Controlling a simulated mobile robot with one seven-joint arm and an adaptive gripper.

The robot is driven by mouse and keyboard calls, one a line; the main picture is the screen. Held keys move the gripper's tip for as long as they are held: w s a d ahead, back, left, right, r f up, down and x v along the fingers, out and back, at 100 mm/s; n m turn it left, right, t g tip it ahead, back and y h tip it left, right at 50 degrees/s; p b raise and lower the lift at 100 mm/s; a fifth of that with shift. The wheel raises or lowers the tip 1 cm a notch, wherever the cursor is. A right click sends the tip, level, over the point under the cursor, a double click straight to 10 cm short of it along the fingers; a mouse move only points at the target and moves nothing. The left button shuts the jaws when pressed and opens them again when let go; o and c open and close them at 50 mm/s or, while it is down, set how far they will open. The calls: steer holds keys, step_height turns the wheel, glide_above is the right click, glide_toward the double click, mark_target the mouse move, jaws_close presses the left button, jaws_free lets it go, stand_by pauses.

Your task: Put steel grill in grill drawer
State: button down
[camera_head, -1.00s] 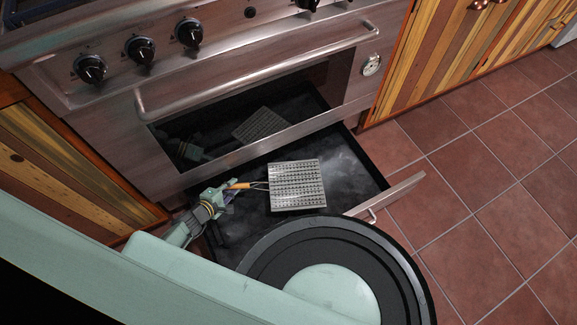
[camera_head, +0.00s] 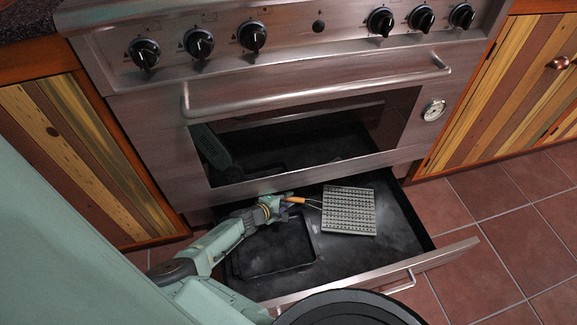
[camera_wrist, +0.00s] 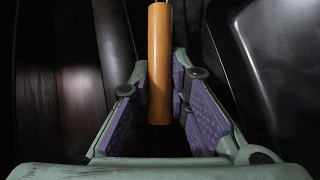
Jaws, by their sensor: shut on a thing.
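The steel grill (camera_head: 349,211) is a square, perforated metal plate with a thin wire neck and an orange wooden handle (camera_head: 295,200). It is over the open grill drawer (camera_head: 400,250) under the oven, toward the drawer's right half. I cannot tell whether the plate touches the drawer floor. My gripper (camera_head: 283,201) is shut on the wooden handle, at the plate's left. In the wrist view, the handle (camera_wrist: 159,65) stands between the purple pads of my gripper (camera_wrist: 160,90); the plate is out of that view.
A black tray (camera_head: 315,236) lies in the drawer's left half, below my gripper. The drawer's front panel with its handle (camera_head: 401,283) juts out over the tiled floor. The oven door handle (camera_head: 320,88) is above. Wooden cabinets (camera_head: 75,150) flank the stove.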

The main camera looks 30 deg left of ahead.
steer(key=shift+w+f+b, duration=0.3)
steer(key=shift+w+f, duration=0.2)
steer(key=shift+f, duration=0.2)
steer(key=shift+r, duration=0.15)
steer(key=c, duration=1.8)
jaws_free()
steer(key=p+v, duration=0.3)
steer(key=v, duration=0.9)
